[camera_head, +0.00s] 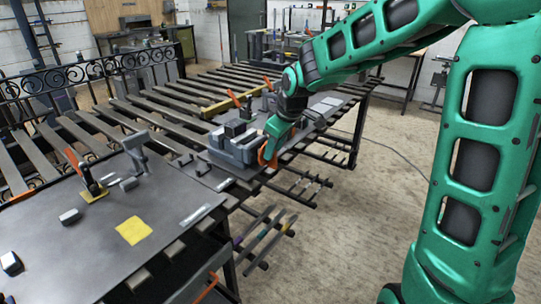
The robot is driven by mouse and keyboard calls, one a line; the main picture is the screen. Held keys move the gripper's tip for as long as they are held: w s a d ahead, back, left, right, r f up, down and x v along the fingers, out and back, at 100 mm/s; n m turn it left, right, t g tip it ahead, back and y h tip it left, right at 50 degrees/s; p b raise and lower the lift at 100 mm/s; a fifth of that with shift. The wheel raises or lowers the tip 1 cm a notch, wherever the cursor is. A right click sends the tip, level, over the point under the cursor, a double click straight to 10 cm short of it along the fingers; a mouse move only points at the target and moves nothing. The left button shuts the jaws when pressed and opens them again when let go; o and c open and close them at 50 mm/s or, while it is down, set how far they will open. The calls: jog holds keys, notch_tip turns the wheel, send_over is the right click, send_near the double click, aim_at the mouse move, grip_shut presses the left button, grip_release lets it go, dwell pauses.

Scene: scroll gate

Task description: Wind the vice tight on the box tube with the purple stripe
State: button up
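The grey vice (238,150) stands on the dark table top near the table's right edge. A dark piece (236,128) shows at its jaws; I cannot tell whether it is a tube, and no stripe shows on it. My gripper (266,158), green with orange fingers, is at the vice's right front end. The fingers look close to or touching that end, where the handle may be hidden. I cannot tell whether they are open or shut. Several bars stick out from a rack below the table, one with a small purple mark (238,241).
The slatted bench (150,112) runs back from the table. An orange-handled clamp (86,172), a yellow sheet (133,230) and small grey blocks lie on the near left plate (60,250). More bars (300,188) stick out below the vice. The concrete floor at right is mostly clear.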

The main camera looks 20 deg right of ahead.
aim_at(268, 164)
jog(key=shift+x, duration=1.7)
jog(key=shift+c, duration=0.6)
grip_shut()
jog(key=shift+d, duration=0.1)
